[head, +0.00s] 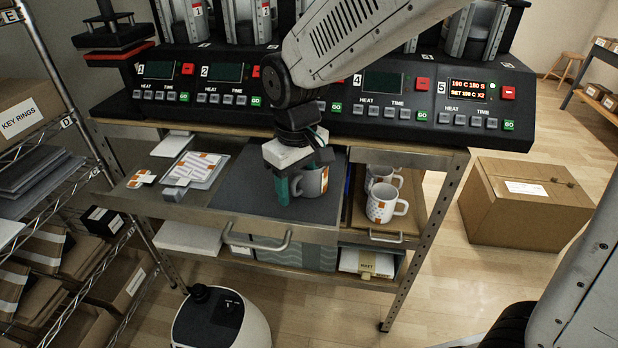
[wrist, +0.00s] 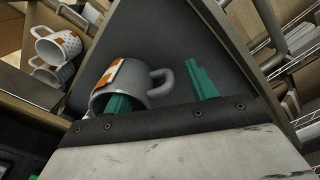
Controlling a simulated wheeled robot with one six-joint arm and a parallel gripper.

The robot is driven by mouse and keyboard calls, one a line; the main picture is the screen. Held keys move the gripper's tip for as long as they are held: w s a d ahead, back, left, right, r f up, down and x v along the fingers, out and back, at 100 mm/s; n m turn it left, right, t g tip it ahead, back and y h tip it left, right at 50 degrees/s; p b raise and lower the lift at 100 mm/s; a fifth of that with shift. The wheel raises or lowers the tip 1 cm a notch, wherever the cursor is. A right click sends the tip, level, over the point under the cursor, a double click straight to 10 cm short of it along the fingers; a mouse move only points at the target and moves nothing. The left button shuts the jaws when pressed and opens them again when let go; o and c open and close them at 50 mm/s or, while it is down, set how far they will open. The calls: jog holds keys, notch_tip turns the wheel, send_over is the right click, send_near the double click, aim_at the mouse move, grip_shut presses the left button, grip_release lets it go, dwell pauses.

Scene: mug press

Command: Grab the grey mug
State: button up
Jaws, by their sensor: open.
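The grey mug (head: 315,184), with an orange and white patch, stands on the dark mat (head: 236,191) in the open drawer. In the wrist view the grey mug (wrist: 132,78) has its handle toward the right. My gripper (head: 298,180) is over the mug, pointing down, with its teal fingers apart. In the wrist view my gripper (wrist: 160,92) has one finger at the mug's mouth, seemingly inside it, and the other beyond the handle. The mug's wall and handle lie between the fingers. Contact cannot be told. My gripper hides part of the mug in the head view.
Two white patterned mugs (head: 381,205) stand in the wooden compartment to the right. A row of presses with a control panel (head: 215,85) runs behind the drawer. Printed sheets (head: 196,168) lie left of the mat. A cardboard box (head: 525,205) sits on the floor at right.

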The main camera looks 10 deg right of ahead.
jog(key=c, duration=1.1)
jog(key=shift+c, duration=0.2)
jog(key=shift+r, duration=0.1)
